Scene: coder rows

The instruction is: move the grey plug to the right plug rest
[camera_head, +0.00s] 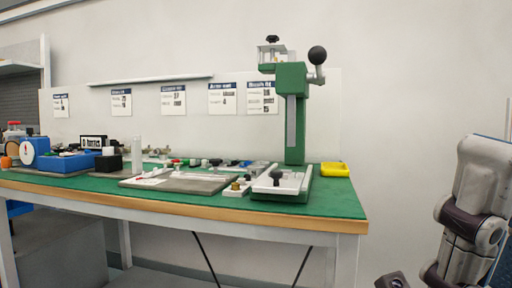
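Several small parts in white, black, red, green and grey lie along the back of the green bench top (95,184). They are too small for me to tell which is the grey plug or the right plug rest. A small white block (235,190) with a brass-coloured piece stands left of the press base. My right arm (470,215) is at the right edge, off the bench. A dark part of it shows at the bottom, but its fingers cannot be made out. My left gripper is out of view.
A tall green press (291,120) with a black ball handle stands near the bench's right end. A grey flat plate (195,184) lies mid-bench. Blue bins (65,162) are at the left. The floor right of the bench is clear.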

